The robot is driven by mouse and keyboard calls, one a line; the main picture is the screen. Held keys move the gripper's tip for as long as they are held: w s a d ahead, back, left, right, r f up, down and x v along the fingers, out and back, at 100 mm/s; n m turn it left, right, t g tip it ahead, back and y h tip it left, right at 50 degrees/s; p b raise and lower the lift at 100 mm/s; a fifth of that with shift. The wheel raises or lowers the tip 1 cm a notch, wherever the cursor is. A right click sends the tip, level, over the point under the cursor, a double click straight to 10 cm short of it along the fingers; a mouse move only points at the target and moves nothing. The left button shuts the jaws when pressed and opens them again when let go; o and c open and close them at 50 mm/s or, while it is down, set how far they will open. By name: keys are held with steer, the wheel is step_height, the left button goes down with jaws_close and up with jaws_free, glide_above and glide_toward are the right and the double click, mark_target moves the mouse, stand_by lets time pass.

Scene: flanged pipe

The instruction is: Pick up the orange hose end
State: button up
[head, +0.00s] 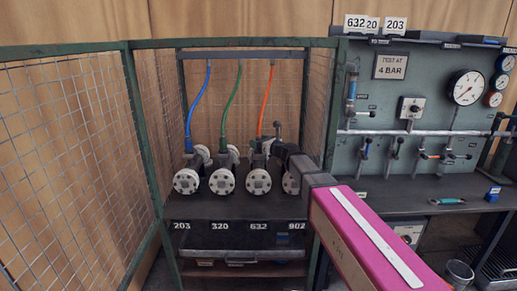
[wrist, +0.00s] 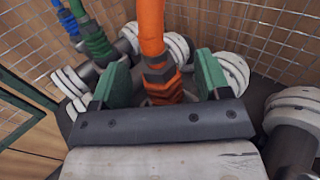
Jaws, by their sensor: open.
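The orange hose (head: 266,98) hangs from the top bar of the cage down to the third flanged pipe (head: 258,182), above the label 632. In the wrist view the orange hose end (wrist: 158,72), with hex-shaped fittings, stands upright between the green finger pads of my gripper (wrist: 162,62). The pads are apart, with a visible gap on each side of the hose end. In the head view my gripper (head: 272,142) is small and dark beside the lower end of the hose. The lowest part of the hose end is partly hidden behind my gripper body.
A blue hose (head: 199,95) and a green hose (head: 232,95) hang to the left, down to neighbouring flanged pipes. White flanges (wrist: 235,68) stand close around my gripper. Mesh panels (head: 70,150) enclose the left side. A gauge panel (head: 420,110) stands at the right.

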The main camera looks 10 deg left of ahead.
steer(key=x, duration=0.2)
steer(key=shift+w+a, duration=0.2)
steer(key=shift+c, duration=0.3)
steer(key=c, duration=1.1)
steer(key=shift+r, duration=0.8)
step_height(320, 180, up, 2)
steer(key=shift+r, duration=0.15)
steer(key=shift+s+a+r, duration=0.75)
steer(key=shift+s+r, duration=1.05)
steer(key=shift+r, duration=0.15)
steer(key=shift+s+a+r, duration=0.7)
steer(key=shift+s+r, duration=1.1)
steer(key=shift+r, duration=0.1)
steer(key=shift+s+a+r, duration=0.75)
steer(key=shift+s+r, duration=1.05)
steer(key=shift+r, duration=0.15)
